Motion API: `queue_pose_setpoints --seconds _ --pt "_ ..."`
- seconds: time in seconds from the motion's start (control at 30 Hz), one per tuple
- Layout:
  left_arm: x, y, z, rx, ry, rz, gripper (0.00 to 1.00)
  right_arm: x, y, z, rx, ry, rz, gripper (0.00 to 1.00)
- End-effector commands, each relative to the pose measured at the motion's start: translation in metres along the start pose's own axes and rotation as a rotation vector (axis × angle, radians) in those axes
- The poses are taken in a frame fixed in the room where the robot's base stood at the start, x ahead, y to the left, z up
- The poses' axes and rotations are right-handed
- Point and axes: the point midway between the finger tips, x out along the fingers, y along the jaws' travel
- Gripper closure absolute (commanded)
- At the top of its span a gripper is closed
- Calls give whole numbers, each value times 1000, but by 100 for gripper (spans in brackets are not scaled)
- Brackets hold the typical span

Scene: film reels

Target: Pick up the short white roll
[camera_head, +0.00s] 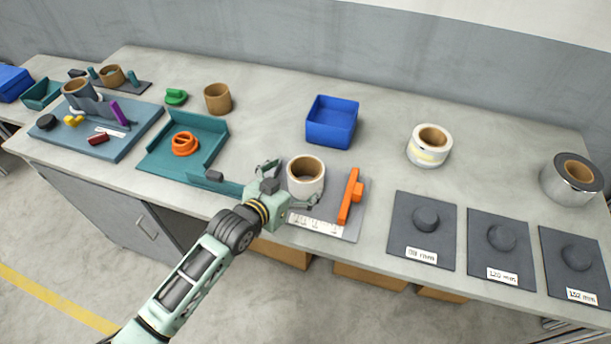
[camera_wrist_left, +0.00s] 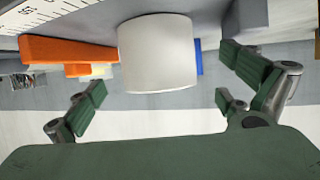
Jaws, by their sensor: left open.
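A short white roll (camera_head: 307,187) with a brown core stands upright on a grey measuring board (camera_head: 328,211), between a white ruler strip and an orange fence (camera_head: 350,196). My left gripper (camera_head: 294,183) is open at the roll's near left side, one finger on each side of it. In the left wrist view the white roll (camera_wrist_left: 157,55) hangs in the upper middle between the spread green fingers (camera_wrist_left: 165,82); gaps show on both sides. I cannot tell how deep it sits between them. My right gripper is not in view.
A blue bin (camera_head: 332,121) stands behind the board. A white roll with a yellow band (camera_head: 429,147) and a silver roll (camera_head: 572,184) stand to the right, behind dark labelled pads (camera_head: 422,230). A teal tray (camera_head: 185,143) lies left of the gripper. A brown core (camera_head: 217,98) stands behind.

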Motion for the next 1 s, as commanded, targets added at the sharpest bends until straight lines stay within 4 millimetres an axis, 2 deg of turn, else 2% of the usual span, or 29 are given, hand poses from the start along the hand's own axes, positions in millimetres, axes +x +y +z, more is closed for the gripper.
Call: queue_pose_setpoints --seconds 0.17,0.3,0.67,1.0 --pt "23 2 -4 -1 -1 1 3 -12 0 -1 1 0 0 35" --pt "39 1 -2 -1 -1 0 3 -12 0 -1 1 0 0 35" --pt "45 1 -1 0 0 0 4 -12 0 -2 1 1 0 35" --pt "45 1 -1 -1 -1 0 34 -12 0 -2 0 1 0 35"
